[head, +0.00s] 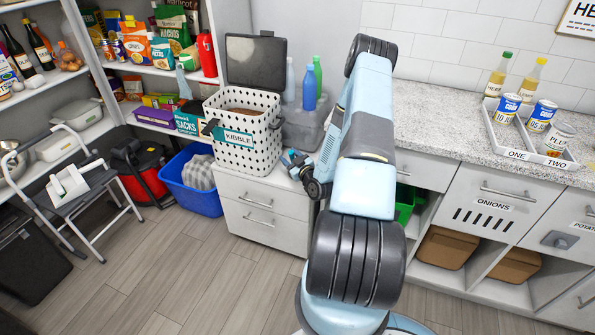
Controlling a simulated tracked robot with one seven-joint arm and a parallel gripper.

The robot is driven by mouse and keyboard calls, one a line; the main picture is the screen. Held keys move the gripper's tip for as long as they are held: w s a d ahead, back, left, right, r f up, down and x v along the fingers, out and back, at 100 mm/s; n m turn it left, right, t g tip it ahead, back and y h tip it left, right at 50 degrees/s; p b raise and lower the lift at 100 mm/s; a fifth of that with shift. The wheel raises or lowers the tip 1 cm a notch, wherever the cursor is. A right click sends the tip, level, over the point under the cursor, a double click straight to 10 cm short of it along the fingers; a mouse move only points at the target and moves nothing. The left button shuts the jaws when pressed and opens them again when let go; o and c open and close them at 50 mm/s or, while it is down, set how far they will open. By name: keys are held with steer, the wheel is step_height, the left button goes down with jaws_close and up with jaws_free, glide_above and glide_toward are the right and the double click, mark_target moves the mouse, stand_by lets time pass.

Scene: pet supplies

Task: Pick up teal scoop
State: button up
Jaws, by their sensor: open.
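I cannot clearly make out a teal scoop in the head view. A white perforated bin (236,156) labelled KIBBLE stands on a low white drawer cabinet. Its dark lid is raised, and brown kibble (245,101) shows inside. My gripper (289,156) is open beside the bin's lower right side, just above the cabinet top. It is small in the picture, and its fingertips are hard to separate from the bin. My arm hides part of the counter behind it.
A grey box with a blue bottle (309,88) and other bottles stands right of the bin. A blue tub (190,186) and a step stool (80,190) are on the floor at left. A tray (508,136) with cans is on the right counter. The floor in front is clear.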

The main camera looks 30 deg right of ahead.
jaws_close()
stand_by(0.3)
stand_by(0.3)
